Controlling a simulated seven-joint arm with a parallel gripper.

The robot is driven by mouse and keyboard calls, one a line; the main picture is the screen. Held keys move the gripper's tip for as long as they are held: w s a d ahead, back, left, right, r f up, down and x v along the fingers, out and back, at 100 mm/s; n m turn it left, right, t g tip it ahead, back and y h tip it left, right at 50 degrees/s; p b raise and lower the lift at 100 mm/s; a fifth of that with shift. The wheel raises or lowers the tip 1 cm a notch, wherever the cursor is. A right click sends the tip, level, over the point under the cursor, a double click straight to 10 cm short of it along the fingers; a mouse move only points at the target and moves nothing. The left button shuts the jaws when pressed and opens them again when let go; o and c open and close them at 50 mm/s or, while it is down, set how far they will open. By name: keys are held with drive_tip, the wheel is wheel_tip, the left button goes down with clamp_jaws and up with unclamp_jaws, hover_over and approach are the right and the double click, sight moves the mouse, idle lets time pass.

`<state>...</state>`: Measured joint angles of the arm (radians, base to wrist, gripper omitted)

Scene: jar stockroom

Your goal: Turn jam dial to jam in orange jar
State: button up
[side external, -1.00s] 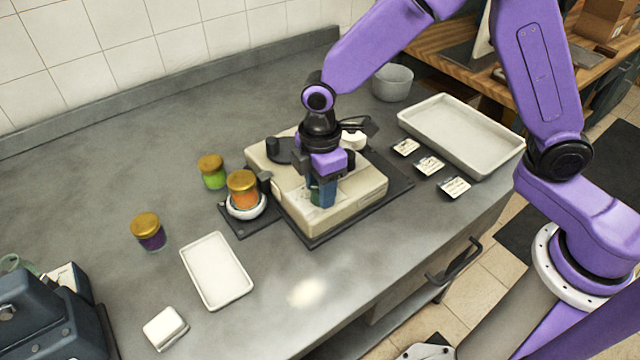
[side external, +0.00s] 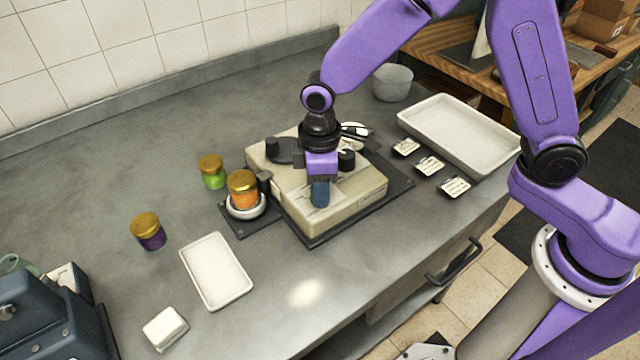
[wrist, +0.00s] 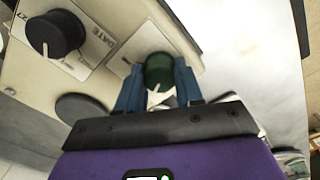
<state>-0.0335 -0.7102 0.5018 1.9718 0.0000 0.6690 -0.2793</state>
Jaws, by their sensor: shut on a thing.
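The cream machine (side external: 358,197) stands mid-counter on a dark base. My gripper (side external: 320,193) points down at its top. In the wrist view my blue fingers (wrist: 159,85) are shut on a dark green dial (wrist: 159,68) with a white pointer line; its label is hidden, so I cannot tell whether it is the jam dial. That dial is hidden in the side view. A black dial (wrist: 55,34) sits apart, beside a plate reading "DATE". The orange jar (side external: 242,193), gold-lidded, stands upright on a white round seat (side external: 246,211) left of the machine.
A green jar (side external: 212,178) and a purple jar (side external: 149,236) stand to the left. A white tray (side external: 217,295) and a small white block (side external: 165,328) lie in front. Several small cards (side external: 429,166) and a large tray (side external: 503,160) are at right.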

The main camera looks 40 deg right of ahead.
drive_tip(key=m, duration=0.4)
drive_tip(key=shift+m, duration=0.4)
idle(0.4)
drive_tip(key=o, duration=1)
drive_tip(key=shift+o, duration=0.2)
drive_tip(key=shift+r, duration=0.15)
wheel_tip(320, 180, up, 17)
drive_tip(key=s+d+f+n, duration=0.2)
drive_tip(key=s+d+f, duration=0.1)
drive_tip(key=s+d, duration=0.6)
drive_tip(key=s+d+f+n, duration=0.3)
drive_tip(key=s+d, duration=0.7)
drive_tip(key=s, duration=0.4)
drive_tip(key=shift+f+n, duration=0.3)
drive_tip(key=shift+f, duration=0.3)
